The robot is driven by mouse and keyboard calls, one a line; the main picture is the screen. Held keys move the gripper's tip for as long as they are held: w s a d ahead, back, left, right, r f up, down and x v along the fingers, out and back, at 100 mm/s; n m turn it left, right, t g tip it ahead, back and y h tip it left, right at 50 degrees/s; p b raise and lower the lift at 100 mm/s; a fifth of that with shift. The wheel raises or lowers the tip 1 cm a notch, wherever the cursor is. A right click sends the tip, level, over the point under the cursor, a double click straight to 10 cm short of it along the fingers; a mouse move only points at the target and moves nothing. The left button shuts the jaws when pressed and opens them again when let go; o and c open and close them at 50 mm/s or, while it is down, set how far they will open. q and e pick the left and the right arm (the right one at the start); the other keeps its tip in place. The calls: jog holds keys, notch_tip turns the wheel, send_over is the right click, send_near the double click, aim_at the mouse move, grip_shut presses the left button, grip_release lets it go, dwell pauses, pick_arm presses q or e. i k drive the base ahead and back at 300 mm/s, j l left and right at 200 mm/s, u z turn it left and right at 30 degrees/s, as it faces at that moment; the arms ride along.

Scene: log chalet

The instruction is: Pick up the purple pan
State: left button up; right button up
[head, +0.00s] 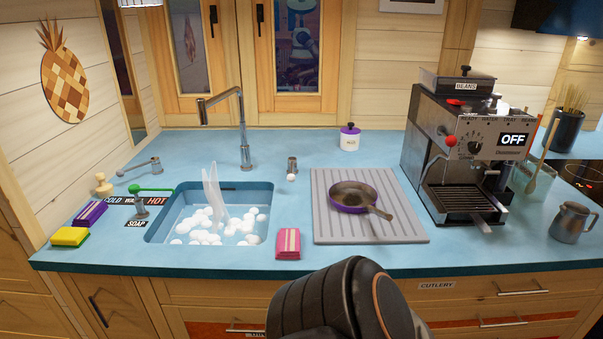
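The purple pan (349,196) sits upright on a grey ribbed drying board (327,228) on the blue counter, right of the sink. Its inside is dark and worn, its outer side is purple, and its handle (380,213) points to the lower right. A dark rounded link of my own arm rises from the bottom edge, in front of the counter and below the pan in the picture. Neither of my grippers shows in the head view. Nothing is touching the pan except the board.
The sink (154,228) holds white foam balls, with a tall faucet (245,143) behind. A pink sponge (288,243) lies at the front, left of the board. A coffee machine (467,150) stands close right. A small metal shaker (292,165) and white jar (349,138) stand behind.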

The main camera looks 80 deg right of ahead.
aim_at(353, 197)
jog(key=z, duration=2.95)
